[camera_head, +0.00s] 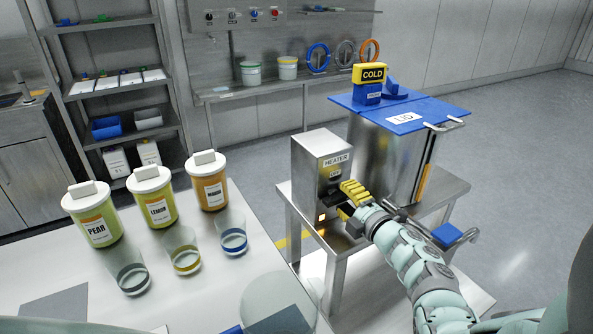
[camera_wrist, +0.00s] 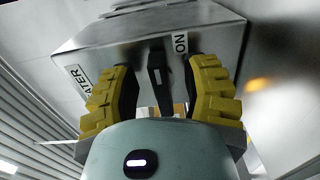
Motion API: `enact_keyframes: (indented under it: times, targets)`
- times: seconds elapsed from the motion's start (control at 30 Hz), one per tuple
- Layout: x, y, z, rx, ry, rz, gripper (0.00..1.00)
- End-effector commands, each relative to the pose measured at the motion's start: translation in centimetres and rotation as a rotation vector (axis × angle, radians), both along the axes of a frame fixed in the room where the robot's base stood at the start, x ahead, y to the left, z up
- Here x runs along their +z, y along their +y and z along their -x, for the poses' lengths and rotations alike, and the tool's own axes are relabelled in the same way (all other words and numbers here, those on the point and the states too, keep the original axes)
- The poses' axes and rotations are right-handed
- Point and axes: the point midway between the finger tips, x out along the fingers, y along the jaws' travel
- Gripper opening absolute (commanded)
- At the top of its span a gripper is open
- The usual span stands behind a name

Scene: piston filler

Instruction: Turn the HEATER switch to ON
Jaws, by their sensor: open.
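The steel heater box (camera_head: 317,180), with a HEATER label (camera_head: 336,160), stands on a small metal table. My gripper (camera_head: 348,202) is at its front face and hides most of the switch in the head view. In the wrist view the black switch lever (camera_wrist: 158,80) stands between the two yellow fingers of my gripper (camera_wrist: 163,76). The fingers are open, with gaps on both sides of the lever. The ON label (camera_wrist: 180,45) is just right of the lever, and the HEATER label (camera_wrist: 78,78) is farther left. The lever's exact setting is unclear.
A steel tank with a blue lid (camera_head: 425,108) stands behind the heater box, with a yellow-and-blue COLD sign (camera_head: 370,74) on top. Jars and glasses stand on the white table (camera_head: 190,300) at left.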

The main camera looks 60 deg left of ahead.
Motion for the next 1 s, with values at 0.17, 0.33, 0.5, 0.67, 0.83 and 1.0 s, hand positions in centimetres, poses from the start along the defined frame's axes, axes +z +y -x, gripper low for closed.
enact_keyframes:
  times: [0.17, 0.33, 0.5, 0.67, 0.83, 1.0]
  targets:
    - [-0.1, -0.8, 0.0, -0.003, 0.000, 0.001, 0.46]
    - [-0.1, -2.9, 0.2, -0.002, -0.003, 0.002, 0.46]
    - [-0.2, -6.2, 0.5, -0.003, -0.002, 0.004, 0.46]
    - [0.0, -9.2, 0.7, -0.001, -0.001, 0.002, 0.46]
    - [-0.1, -11.3, 0.8, -0.003, 0.001, 0.002, 0.46]
    - [0.0, -12.0, 0.9, -0.002, 0.000, 0.000, 0.46]
